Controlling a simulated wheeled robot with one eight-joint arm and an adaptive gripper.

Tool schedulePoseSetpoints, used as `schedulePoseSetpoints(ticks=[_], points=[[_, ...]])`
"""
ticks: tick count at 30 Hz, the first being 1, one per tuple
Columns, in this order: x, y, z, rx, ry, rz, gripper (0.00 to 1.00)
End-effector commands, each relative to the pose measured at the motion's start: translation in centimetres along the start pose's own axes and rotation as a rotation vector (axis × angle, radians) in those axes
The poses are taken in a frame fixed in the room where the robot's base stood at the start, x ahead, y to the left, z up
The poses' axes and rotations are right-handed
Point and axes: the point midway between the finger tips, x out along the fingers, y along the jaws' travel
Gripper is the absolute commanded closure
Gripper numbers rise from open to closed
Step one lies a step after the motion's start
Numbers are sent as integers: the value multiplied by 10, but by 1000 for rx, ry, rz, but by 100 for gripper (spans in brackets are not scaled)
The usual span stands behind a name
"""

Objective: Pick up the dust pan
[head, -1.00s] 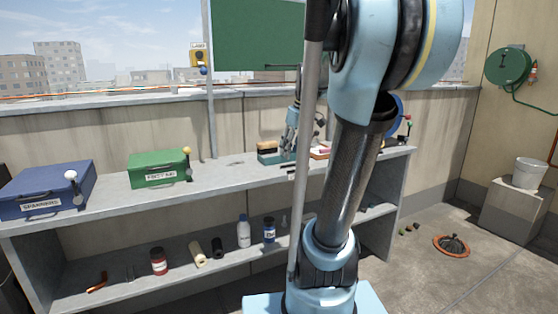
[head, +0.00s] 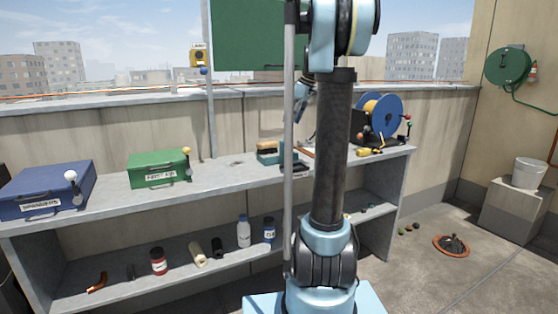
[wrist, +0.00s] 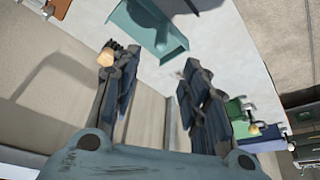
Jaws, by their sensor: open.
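The dust pan is a teal tray that lies on the top shelf of the grey bench. It shows at the top of the wrist view (wrist: 172,48) and near the middle of the head view (head: 268,158). My gripper (wrist: 155,62) is open and empty, with its two fingers apart and the dust pan beyond their tips. In the head view my gripper (head: 302,90) is above the shelf, just right of the dust pan, and partly hidden by my own arm and a grey pole. A tan-and-dark object (head: 267,146) is by the pan's back edge.
Bottles and small items fill the lower shelf. A wall runs close behind. The shelf between green box and pan is mostly clear.

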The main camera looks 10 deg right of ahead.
Motion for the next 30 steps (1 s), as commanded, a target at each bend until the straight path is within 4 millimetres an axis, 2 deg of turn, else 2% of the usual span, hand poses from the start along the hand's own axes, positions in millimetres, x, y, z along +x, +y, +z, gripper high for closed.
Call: schedulePoseSetpoints(ticks=[3,12,16,23,30], points=[[23,0,0,-2,0,0,59],[74,-1,0,-2,-1,0,59],[89,0,0,-1,-1,0,59],[102,-1,1,0,-1,0,59],[133,-1,4,-1,-1,0,59]])
